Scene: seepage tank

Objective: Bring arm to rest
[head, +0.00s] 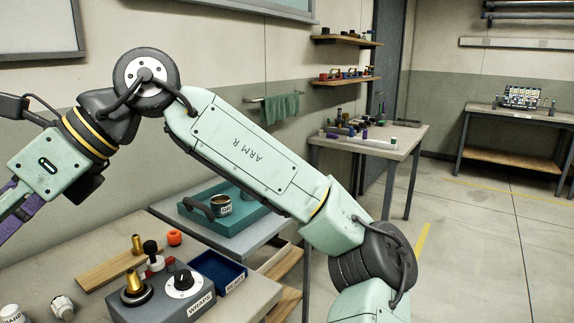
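My arm (245,155), pale green with dark joints and the marking "ARM R", rises from the bottom right. It bends at a raised elbow-like joint and runs down toward the left edge. My gripper is outside the picture past the left edge, so its fingers and anything in them cannot be seen. The arm's visible links are above the workbench and touch nothing that I can see.
A bench (245,298) below holds a grey box labelled WRAPS (165,300), a blue bin (222,272), a wooden board (105,270) and brass fittings. Clear floor (480,240) lies right.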

